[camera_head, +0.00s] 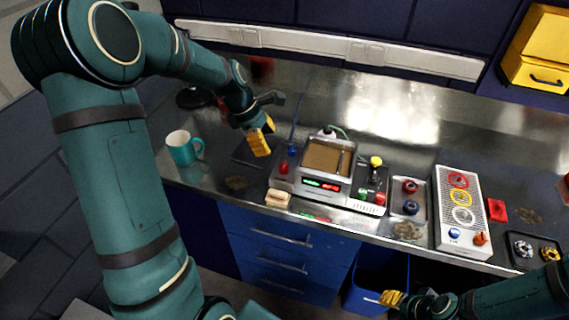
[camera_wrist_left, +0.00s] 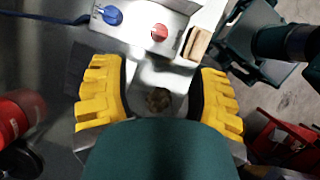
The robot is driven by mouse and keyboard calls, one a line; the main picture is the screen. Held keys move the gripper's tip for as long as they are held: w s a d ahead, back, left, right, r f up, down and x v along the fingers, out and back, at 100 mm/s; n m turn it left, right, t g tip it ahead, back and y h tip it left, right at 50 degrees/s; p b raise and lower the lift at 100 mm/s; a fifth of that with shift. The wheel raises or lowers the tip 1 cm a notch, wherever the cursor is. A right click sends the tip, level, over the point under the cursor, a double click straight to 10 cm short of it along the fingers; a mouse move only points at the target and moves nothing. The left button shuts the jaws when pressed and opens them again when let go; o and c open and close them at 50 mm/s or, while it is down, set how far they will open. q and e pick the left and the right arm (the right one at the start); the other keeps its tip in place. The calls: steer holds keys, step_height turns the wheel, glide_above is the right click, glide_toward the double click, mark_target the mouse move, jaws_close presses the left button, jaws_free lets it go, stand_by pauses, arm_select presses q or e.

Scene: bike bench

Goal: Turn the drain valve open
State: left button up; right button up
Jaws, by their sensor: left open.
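A grey washing unit (camera_head: 312,186) with a brown-bottomed basin stands mid-bench. A red knob (camera_head: 284,168) and a blue knob (camera_head: 292,150) sit at its left side; I cannot tell which is the drain valve. In the left wrist view, the red knob (camera_wrist_left: 159,32) and blue knob (camera_wrist_left: 113,15) show at the top, beyond the fingertips. My left gripper (camera_head: 264,136), with yellow fingers, is above the bench, left of the knobs. It is open and empty in the left wrist view (camera_wrist_left: 160,92). My right gripper (camera_head: 393,298) is low at the front; its opening is unclear.
A teal mug (camera_head: 182,151) stands left of the left gripper. A tan block (camera_head: 278,198) lies at the unit's front left corner. To the right are a tray with red and blue knobs (camera_head: 410,197) and a perforated panel with coloured rings (camera_head: 460,215). A blue bin (camera_head: 375,280) is below.

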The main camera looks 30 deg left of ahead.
mark_target(282, 166)
arm_select(q)
steer(key=x, duration=1.1)
steer(key=shift+f+b, duration=0.2)
steer(key=shift+b, duration=0.2)
